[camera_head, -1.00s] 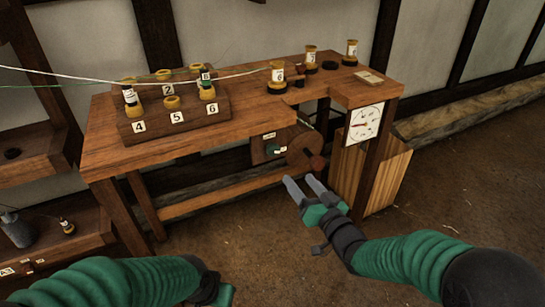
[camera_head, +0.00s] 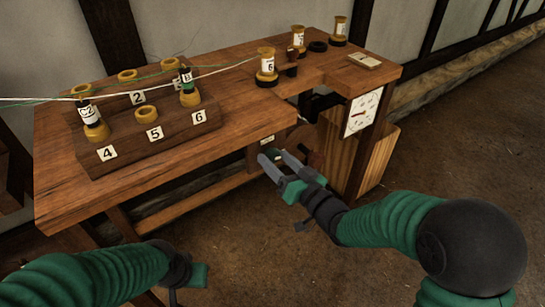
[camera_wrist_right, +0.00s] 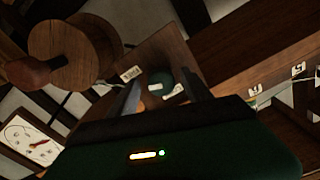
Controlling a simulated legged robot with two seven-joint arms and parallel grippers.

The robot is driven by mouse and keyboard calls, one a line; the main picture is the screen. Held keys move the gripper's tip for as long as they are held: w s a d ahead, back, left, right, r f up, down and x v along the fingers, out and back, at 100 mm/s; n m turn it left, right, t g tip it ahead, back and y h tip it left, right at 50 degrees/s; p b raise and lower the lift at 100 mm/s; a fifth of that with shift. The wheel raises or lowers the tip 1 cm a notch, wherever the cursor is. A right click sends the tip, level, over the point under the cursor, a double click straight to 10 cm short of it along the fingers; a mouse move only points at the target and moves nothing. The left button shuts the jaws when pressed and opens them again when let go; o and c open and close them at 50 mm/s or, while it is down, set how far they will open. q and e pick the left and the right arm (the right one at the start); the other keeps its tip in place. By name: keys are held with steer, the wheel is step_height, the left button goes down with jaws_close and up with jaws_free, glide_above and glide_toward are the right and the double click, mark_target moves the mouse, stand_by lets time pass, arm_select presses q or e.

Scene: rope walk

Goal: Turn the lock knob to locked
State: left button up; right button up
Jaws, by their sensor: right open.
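The lock knob (camera_wrist_right: 160,83) is a round dark green knob with a pale mark, on a wooden panel (camera_wrist_right: 165,50) under the bench. Two small white labels flank it; their text is too small to read surely. In the wrist view the knob appears between the open fingers of my right gripper; I cannot tell whether they touch it.
The wooden bench (camera_head: 240,118) overhangs the panel. A wooden drum (camera_wrist_right: 95,50) with a rounded handle (camera_wrist_right: 27,72) is beside the knob. A white dial (camera_head: 362,112) hangs at the bench's right end.

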steer(key=shift+d, duration=0.15)
steer(key=shift+c, duration=1.9)
steer(key=shift+a, duration=0.3)
steer(key=c, duration=0.7)
jaws_close()
arm_select(q)
steer(key=shift+d, duration=0.15)
arm_select(e)
steer(key=shift+d, duration=0.1)
